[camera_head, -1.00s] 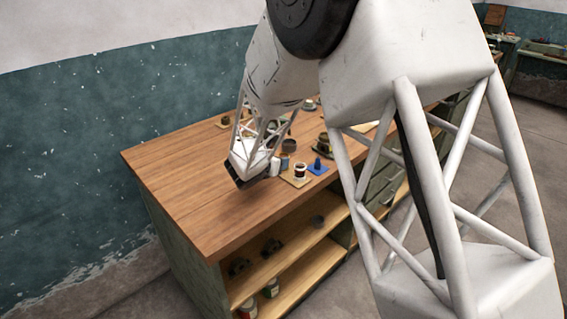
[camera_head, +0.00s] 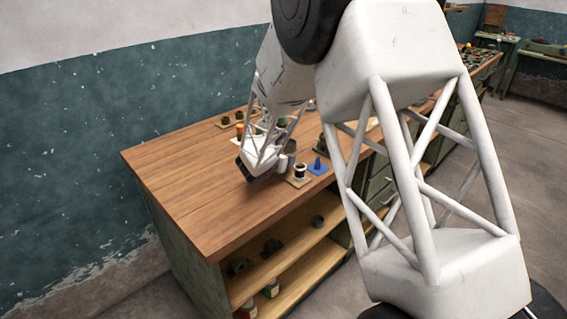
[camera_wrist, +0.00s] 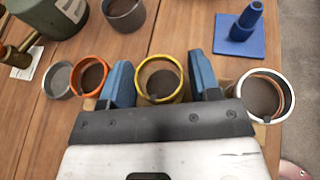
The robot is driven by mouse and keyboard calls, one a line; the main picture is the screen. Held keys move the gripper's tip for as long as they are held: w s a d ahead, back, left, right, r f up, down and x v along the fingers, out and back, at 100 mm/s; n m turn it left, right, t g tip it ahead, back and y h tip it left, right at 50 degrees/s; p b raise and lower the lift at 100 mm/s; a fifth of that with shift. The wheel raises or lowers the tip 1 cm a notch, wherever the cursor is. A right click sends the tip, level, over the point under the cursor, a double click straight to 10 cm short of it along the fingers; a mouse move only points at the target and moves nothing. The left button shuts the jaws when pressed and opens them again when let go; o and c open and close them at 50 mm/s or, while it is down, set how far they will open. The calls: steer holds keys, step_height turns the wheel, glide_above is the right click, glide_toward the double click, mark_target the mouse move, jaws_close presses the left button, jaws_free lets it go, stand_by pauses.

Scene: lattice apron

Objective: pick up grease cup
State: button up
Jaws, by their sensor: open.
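Several open round cups stand in a row in the wrist view, and I cannot tell which one is called the grease cup. A yellow-rimmed cup (camera_wrist: 159,80) with dark contents is between the two blue fingers of my gripper (camera_wrist: 160,78). The fingers are apart, and I see no clear grip on it. An orange-rimmed cup (camera_wrist: 88,75) is just left of the left finger, with a small grey cup (camera_wrist: 58,80) beside it. A white-rimmed cup (camera_wrist: 288,97) is right of the right finger. In the head view my arm hides much of this group.
A blue peg on a square blue base (camera_wrist: 235,46) stands at the upper right of the wrist view. A dark grey cup (camera_wrist: 124,14) and a green container (camera_wrist: 45,18) are behind the row. The wooden bench top (camera_head: 185,185) is bare at the left.

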stand_by(0.4)
steer(key=c, duration=0.7)
steer(key=shift+r, duration=0.15)
steer(key=shift+r, duration=4.9)
